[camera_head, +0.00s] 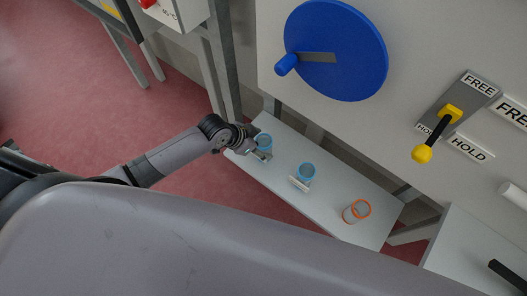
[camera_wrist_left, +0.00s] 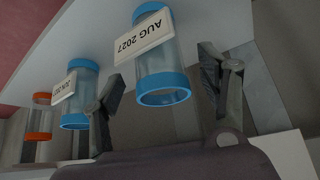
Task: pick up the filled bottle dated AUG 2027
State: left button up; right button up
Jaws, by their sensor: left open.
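Bottles with blue rings and an orange-ringed bottle stand in a row on a narrow white shelf (camera_head: 335,205). The blue-ringed bottle labelled AUG 2027 (camera_wrist_left: 160,65) fills the upper middle of the left wrist view, its label upside down. In the head view it is the leftmost bottle (camera_head: 264,139), partly hidden by my left gripper (camera_head: 262,155). The left gripper is open, with one finger on each side of this bottle in the wrist view (camera_wrist_left: 160,92); contact cannot be told. The bottle looks clear bluish; its fill level is unclear. My right gripper is not in view.
The blue-ringed bottle labelled JUN 2027 (camera_wrist_left: 75,95) is close beside one left finger. The orange-ringed bottle (camera_head: 356,211) stands farther right. Above the shelf, a panel carries a blue disc (camera_head: 340,50) and a yellow-knobbed lever (camera_head: 437,133) between FREE and HOLD labels.

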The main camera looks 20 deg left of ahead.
pick_arm(q)
jog(key=x, duration=0.6)
jog(key=shift+c, duration=0.5)
jog(key=c, duration=1.3)
